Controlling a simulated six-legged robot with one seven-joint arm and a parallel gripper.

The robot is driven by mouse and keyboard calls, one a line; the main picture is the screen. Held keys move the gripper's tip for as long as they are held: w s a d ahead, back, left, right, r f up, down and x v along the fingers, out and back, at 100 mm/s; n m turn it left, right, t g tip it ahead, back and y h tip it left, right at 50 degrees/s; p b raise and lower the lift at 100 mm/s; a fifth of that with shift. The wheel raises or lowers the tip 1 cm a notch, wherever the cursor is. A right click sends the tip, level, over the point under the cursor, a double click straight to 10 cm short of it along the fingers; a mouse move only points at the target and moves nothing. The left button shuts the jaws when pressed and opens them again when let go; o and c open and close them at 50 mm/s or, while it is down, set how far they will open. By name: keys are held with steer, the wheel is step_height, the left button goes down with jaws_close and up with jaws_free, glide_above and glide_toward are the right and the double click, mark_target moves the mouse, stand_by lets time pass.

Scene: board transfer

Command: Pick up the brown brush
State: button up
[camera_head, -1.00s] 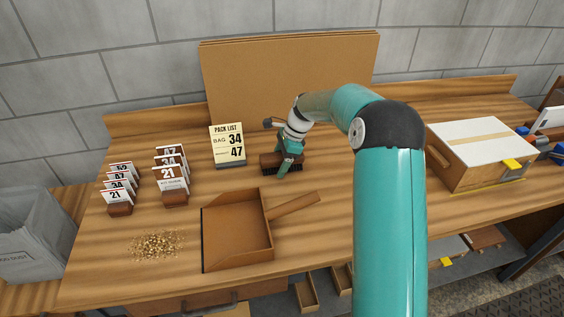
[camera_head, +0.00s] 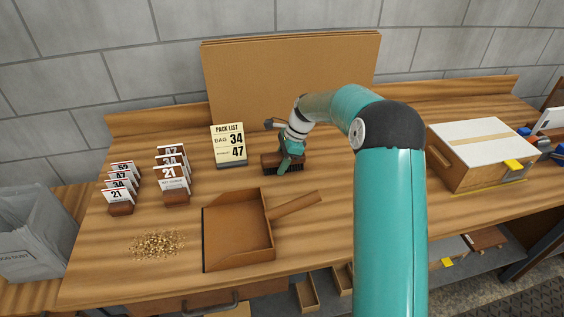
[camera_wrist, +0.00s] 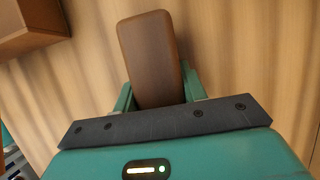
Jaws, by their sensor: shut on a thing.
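The brown brush (camera_head: 271,160) is at the back middle of the wooden bench, to the right of the pack list sign. It has a brown block and dark bristles along its lower side. My gripper (camera_head: 286,165) is shut on it from above. In the wrist view the brown brush (camera_wrist: 152,55) lies between the two teal fingers of my gripper (camera_wrist: 158,92). Part of the brush is hidden behind my gripper in the head view. I cannot tell whether the bristles touch the bench.
A brown dustpan (camera_head: 237,232) lies in front of the brush, its handle pointing right. Sawdust (camera_head: 157,244) is heaped at the front left. Numbered card holders (camera_head: 171,184) stand at left. The pack list sign (camera_head: 229,145) stands close by. A white-topped box (camera_head: 480,153) is at right.

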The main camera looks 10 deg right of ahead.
mark_target(280, 155)
steer(key=shift+r, duration=0.5)
step_height(280, 155, up, 2)
steer(key=shift+r, duration=0.2)
steer(key=s+r, duration=1)
steer(key=s, duration=0.4)
steer(key=shift+a, duration=0.15)
steer(key=o, duration=0.5)
steer(key=c, duration=0.3)
